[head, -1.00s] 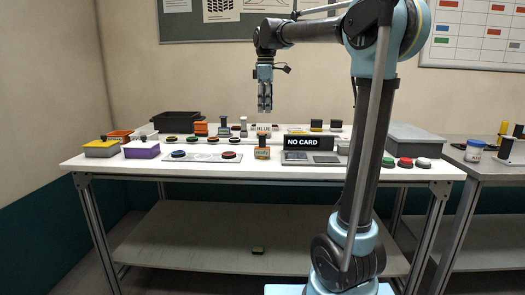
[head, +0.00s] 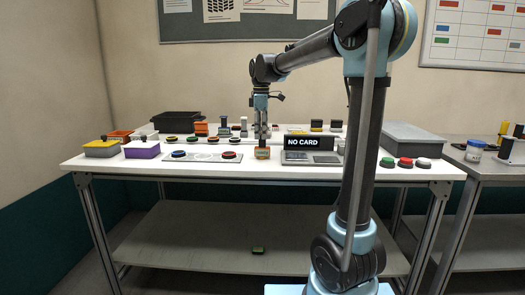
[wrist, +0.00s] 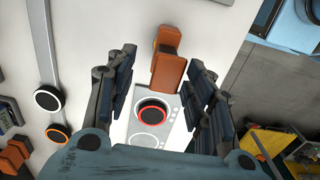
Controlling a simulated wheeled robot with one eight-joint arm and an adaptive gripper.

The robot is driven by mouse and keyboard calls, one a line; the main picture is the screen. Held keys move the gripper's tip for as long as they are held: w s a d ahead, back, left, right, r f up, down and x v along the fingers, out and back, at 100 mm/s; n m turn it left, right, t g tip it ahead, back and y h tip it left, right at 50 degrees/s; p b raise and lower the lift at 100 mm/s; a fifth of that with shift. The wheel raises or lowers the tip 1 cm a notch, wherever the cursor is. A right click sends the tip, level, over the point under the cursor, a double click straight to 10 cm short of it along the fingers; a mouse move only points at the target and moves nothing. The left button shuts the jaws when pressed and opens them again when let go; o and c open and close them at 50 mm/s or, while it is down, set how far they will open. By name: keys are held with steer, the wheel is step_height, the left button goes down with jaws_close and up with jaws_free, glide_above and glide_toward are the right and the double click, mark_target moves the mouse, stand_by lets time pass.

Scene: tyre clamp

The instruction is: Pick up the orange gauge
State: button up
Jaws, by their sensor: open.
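The orange gauge (head: 262,154), a small block with an upright part, stands near the front edge of the white table, left of the NO CARD sign. In the wrist view the orange gauge (wrist: 168,68) shows between and slightly beyond the fingertips. My gripper (head: 262,135) points down, low over the table at the gauge's upper end. In the wrist view my gripper (wrist: 164,84) is open, with a finger on each side and nothing held. Whether a finger touches the gauge cannot be told.
A grey plate (head: 203,159) with round buttons lies just left of the gauge. The NO CARD sign (head: 309,143) and its grey base stand close on the right. Another orange item (head: 200,128) stands farther back. A purple box (head: 142,150) and yellow box (head: 101,149) are at left.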

mark_target(262, 147)
steer(key=shift+s+d+f, duration=0.15)
steer(key=shift+f, duration=1.3)
steer(key=shift+s+d+f, duration=0.1)
steer(key=shift+f, duration=1.3)
jaws_close()
